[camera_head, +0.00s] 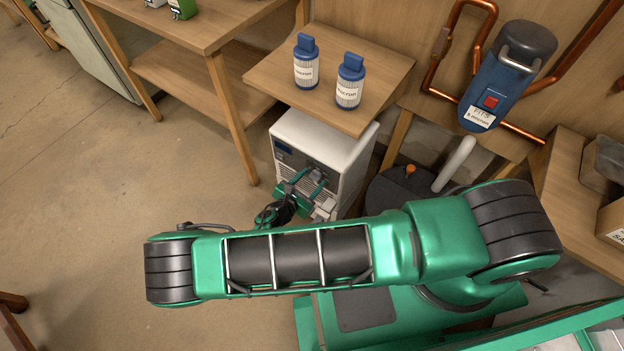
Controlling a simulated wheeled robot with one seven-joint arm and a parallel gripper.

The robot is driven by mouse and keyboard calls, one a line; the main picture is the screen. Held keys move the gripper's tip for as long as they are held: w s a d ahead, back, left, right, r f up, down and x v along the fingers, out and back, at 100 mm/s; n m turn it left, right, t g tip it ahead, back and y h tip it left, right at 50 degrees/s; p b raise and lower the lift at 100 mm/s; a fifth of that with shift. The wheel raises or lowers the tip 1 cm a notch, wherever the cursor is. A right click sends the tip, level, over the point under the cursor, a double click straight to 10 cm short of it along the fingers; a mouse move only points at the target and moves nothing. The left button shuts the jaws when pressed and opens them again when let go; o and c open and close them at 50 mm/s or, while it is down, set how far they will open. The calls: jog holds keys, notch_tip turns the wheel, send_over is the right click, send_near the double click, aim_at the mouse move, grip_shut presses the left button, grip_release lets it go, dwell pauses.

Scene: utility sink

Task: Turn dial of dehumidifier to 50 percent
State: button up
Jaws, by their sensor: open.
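The dehumidifier (335,140) is a white box on the floor under a small wooden shelf. Its grilled front faces left and has a dark blue panel (284,150) at the upper left. My gripper (308,181) is open, with its green fingers right at the front face. The dial is not clearly visible; the fingers cover part of the front, and I cannot tell whether they touch or surround a dial. The percent markings are too small to read.
Two blue-capped filter cartridges (306,66) stand on the shelf (270,73) above. A blue filter housing (500,82) with copper pipes hangs at the right. A dark round lid with a white pipe (454,165) is right of the dehumidifier. Floor (120,170) at left is clear.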

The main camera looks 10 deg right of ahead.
jog(key=shift+c, duration=0.6)
jog(key=c, duration=0.9)
jog(key=shift+w, duration=0.1)
jog(key=n, duration=0.1)
jog(key=n+g+h, duration=0.1)
jog(key=n, duration=0.1)
jog(key=shift+w+a, duration=0.2)
jog(key=n, duration=0.1)
jog(key=n+g+h, duration=0.1)
jog(key=n+h, duration=0.1)
jog(key=shift+w+a+f+g, duration=0.15)
jog(key=shift+w+a+g, duration=0.1)
jog(key=shift+g, duration=0.15)
jog(key=shift+n+h, duration=0.3)
jog(key=shift+n, duration=0.1)
